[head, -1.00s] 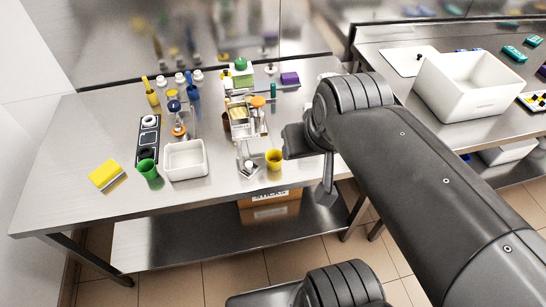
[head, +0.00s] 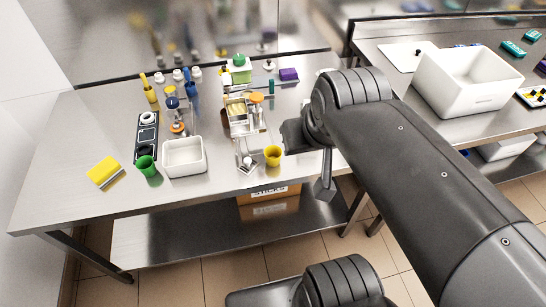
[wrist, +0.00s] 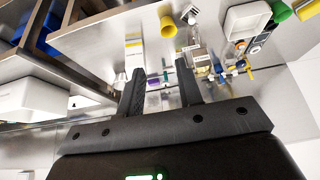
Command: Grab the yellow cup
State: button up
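The yellow cup (head: 272,155) stands near the front edge of the left steel table, right of the white bin. In the wrist view, the yellow cup (wrist: 168,27) shows near the top, beyond the fingertips and apart from them. My gripper (wrist: 161,76) is open, with nothing between its two fingers. In the head view, my gripper (head: 325,188) hangs to the right of the cup, by the table's front edge; its fingers are only partly visible there.
Left of the cup are a white bin (head: 184,157), a green cup (head: 147,166) and a yellow sponge-like block (head: 103,171). A metal rack with small items (head: 243,118) stands behind the cup. A large white container (head: 468,82) sits on the right table.

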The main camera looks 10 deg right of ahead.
jog(key=m+g+y, duration=0.1)
jog(key=m+g, duration=0.4)
jog(key=m, duration=0.3)
send_over(280, 157)
jog(key=s+d, duration=0.1)
notch_tip(280, 157, down, 17)
jog(key=f, duration=0.6)
jog(key=shift+w+a+f, duration=0.1)
jog(key=shift+w+a, duration=0.1)
jog(key=shift+w, duration=0.15)
jog(key=shift+w+a+f, duration=0.1)
jog(key=shift+w+f, duration=0.1)
jog(key=shift+f, duration=0.65)
jog(key=shift+w+a+f, duration=0.1)
jog(key=shift+w+f, duration=0.1)
jog(key=shift+f, duration=0.65)
jog(key=shift+w+f, duration=0.2)
jog(key=shift+f, duration=0.65)
jog(key=shift+c, duration=0.5)
grip_shut()
